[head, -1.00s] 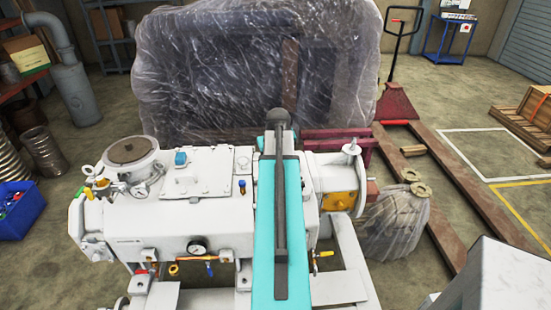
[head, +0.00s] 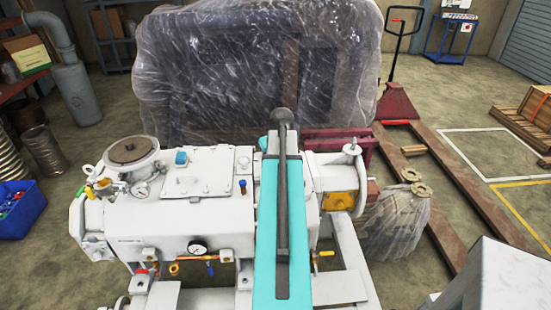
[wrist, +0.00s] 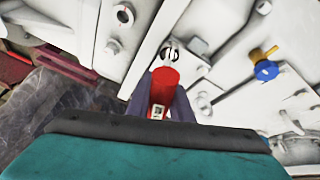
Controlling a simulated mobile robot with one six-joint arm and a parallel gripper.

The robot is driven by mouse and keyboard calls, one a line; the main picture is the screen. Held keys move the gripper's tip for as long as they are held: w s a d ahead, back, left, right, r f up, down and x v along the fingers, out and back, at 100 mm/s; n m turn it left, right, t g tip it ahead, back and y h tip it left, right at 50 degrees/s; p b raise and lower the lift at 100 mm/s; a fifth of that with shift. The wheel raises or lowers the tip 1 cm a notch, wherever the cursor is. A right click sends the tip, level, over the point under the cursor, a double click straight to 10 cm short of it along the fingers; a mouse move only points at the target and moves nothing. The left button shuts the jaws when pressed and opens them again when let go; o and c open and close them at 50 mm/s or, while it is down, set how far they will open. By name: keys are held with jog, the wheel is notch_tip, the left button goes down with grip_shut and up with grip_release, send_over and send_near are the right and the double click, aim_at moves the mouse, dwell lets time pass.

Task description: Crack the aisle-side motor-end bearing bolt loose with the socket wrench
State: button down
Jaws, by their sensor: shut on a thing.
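My gripper (wrist: 165,82) is shut on a red handle (wrist: 164,95), which I take to be the socket wrench. Its dark fingers lie on both sides of the red part. A shiny metal ring-like end (wrist: 172,52) shows just beyond the red handle, close to the white machine housing. I cannot tell whether it is the socket or a bolt, or whether it is seated. A bolt-like round fitting (wrist: 124,15) shows on the housing at upper left. In the head view my arm hides the gripper and wrench; the white vacuum pump (head: 165,215) fills the middle.
A blue-handled brass valve (wrist: 265,70) sticks out right of the gripper. A plastic-wrapped crate (head: 255,75) stands behind the machine, and a red pallet truck (head: 397,105) stands behind it to the right. A wrapped bundle (head: 397,225) lies right of the motor end.

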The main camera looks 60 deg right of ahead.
jog(key=shift+r+p, duration=0.85)
jog(key=shift+r, duration=0.65)
